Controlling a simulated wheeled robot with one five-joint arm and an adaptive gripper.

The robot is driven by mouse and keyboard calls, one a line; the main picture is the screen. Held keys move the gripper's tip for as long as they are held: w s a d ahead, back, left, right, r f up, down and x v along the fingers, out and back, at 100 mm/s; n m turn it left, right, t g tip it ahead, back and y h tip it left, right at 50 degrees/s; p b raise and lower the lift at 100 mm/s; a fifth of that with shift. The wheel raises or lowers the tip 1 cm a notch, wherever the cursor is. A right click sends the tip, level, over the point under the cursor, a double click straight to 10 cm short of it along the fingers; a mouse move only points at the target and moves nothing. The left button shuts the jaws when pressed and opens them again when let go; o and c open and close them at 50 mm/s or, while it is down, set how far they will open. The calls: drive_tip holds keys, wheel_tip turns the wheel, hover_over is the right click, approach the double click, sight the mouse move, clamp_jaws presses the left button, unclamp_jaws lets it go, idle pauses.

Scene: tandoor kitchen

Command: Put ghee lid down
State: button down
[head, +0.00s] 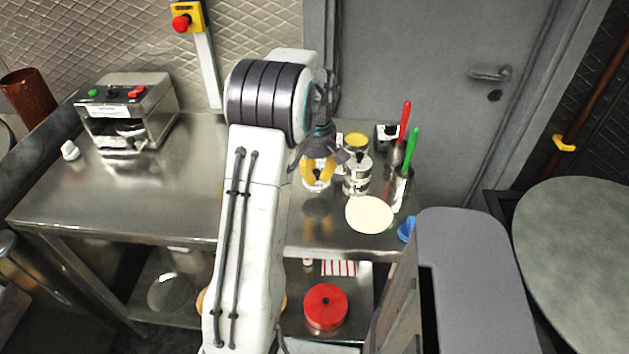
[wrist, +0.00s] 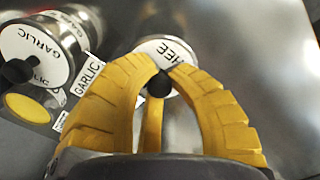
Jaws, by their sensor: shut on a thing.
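The ghee lid (wrist: 165,50) is a white disc with GHEE lettering and a dark knob. My gripper (wrist: 160,82) has yellow fingers closed around that knob. In the head view my gripper (head: 318,165) is left of the garlic jar, with the lid (head: 318,184) partly hidden beneath the fingers. A dark patch shows on the steel counter below it; I cannot tell whether the lid touches the counter. An open jar with a yellow top surface (head: 356,140), apparently the ghee jar, stands behind the garlic jar; it also shows in the wrist view (wrist: 28,108).
The garlic jar (head: 357,178) stands close on the right. A pale round disc (head: 369,214) lies at the counter's front right. A holder with red and green handled tools (head: 398,180) is farther right. The steel counter (head: 165,190) is clear at centre left.

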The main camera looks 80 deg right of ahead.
sight(315, 195)
drive_tip(key=shift+w+f, duration=0.15)
drive_tip(key=shift+w, duration=0.1)
drive_tip(key=shift+f+p, duration=0.6)
drive_tip(key=shift+p, duration=0.3)
drive_tip(key=shift+f, duration=1.4)
drive_tip(key=shift+f, duration=0.25)
drive_tip(key=c, duration=1.2)
unclamp_jaws()
drive_tip(key=shift+r, duration=0.1)
